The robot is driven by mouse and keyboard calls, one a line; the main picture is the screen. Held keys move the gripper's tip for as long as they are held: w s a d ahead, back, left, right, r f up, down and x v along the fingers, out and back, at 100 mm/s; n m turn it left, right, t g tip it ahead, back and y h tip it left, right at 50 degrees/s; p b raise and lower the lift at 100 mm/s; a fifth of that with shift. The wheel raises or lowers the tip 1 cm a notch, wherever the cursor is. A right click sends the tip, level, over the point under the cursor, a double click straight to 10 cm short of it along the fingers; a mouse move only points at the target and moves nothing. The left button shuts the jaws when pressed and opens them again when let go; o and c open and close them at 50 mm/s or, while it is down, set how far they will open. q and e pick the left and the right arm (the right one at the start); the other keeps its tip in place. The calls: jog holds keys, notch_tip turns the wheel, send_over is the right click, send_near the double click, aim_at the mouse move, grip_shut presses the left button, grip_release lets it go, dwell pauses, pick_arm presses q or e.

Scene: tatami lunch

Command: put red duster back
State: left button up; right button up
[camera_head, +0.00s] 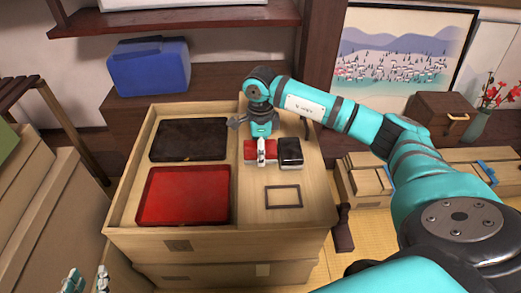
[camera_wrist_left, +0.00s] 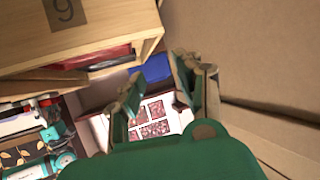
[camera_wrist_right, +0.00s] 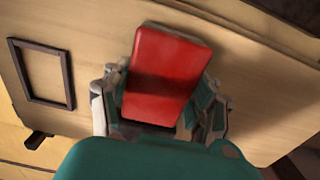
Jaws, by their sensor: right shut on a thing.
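The red duster (camera_head: 250,149), a red block, is at the wooden cabinet top's right half, beside a black block (camera_head: 290,152). My right gripper (camera_head: 263,152) is shut on it; the right wrist view shows the red duster (camera_wrist_right: 165,75) between the two fingers (camera_wrist_right: 160,118). I cannot tell whether it touches the surface. A thin dark rectangular outline (camera_head: 269,196) lies in front of it; it also shows in the right wrist view (camera_wrist_right: 67,80). My left gripper (camera_head: 87,281) is low at the left, open and empty; its fingers also show in the left wrist view (camera_wrist_left: 158,95).
A black tray (camera_head: 189,140) and a red tray (camera_head: 184,196) lie in the cabinet top's left half, within a raised wooden rim (camera_head: 120,190). A blue box (camera_head: 148,67) stands behind. Cardboard-coloured boxes (camera_head: 40,215) stand at the left. The surface around the outline is clear.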

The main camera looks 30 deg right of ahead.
jog(key=shift+f, duration=0.1)
jog(key=o, duration=1)
pick_arm(q)
jog(key=shift+w+d+r, duration=0.1)
jog(key=shift+w+r, duration=0.05)
jog(key=shift+r, duration=0.1)
pick_arm(e)
notch_tip(320, 180, up, 5)
jog(key=shift+p, duration=0.7)
pick_arm(q)
jog(key=s+a+f+g+y+p, duration=0.1)
jog(key=s+a+f+g, duration=0.3)
jog(key=s+f+g, duration=0.4)
jog(key=shift+s+a+f+y+p, duration=0.25)
jog(key=shift+s+y, duration=0.35)
jog(key=shift+s, duration=1.25)
pick_arm(e)
jog(key=shift+r, duration=3.7)
pick_arm(q)
jog(key=shift+d+r, duration=0.1)
